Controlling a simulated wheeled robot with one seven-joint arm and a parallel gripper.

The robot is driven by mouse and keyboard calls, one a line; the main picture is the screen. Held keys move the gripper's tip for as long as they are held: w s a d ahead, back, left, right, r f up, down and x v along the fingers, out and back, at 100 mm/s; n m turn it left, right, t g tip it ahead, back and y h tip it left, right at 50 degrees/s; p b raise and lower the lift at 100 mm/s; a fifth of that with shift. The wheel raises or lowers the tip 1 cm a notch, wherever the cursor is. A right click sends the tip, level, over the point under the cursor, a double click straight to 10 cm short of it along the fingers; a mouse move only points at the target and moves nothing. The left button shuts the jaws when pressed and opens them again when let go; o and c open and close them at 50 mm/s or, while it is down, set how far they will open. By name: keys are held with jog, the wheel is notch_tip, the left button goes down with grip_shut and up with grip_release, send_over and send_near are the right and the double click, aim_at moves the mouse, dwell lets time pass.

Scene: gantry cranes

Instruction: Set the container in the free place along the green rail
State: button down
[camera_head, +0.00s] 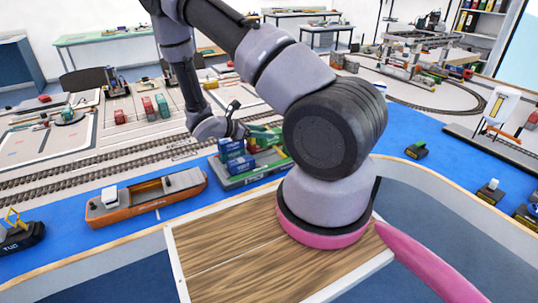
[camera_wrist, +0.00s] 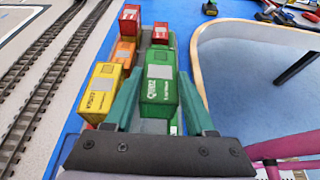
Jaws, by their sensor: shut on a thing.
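The green container (camera_wrist: 160,98), with white lettering, is between the teal fingers of my gripper (camera_wrist: 159,84) in the wrist view. The gripper is shut on it. It is over the right side of the barge, close to the green rail (camera_wrist: 202,90). A yellow container (camera_wrist: 99,92) and an orange one (camera_wrist: 123,52) stand to its left, and a red one (camera_wrist: 160,33) stands beyond it. I cannot tell whether its base touches the deck. In the head view, my arm hides much of the barge (camera_head: 236,182).
Another red container (camera_wrist: 130,18) is at the far left of the barge. In the head view, blue containers (camera_head: 230,149) stand at its near end. An orange ship (camera_head: 146,197) lies to its left. Railway tracks (camera_head: 60,183) run behind, and a wooden board (camera_head: 225,262) is in front.

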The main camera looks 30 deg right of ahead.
notch_tip(320, 180, down, 8)
jog(key=shift+r, duration=0.1)
dwell(0.4)
jog(key=shift+c, duration=1.2)
grip_release()
jog(key=shift+r, duration=0.1)
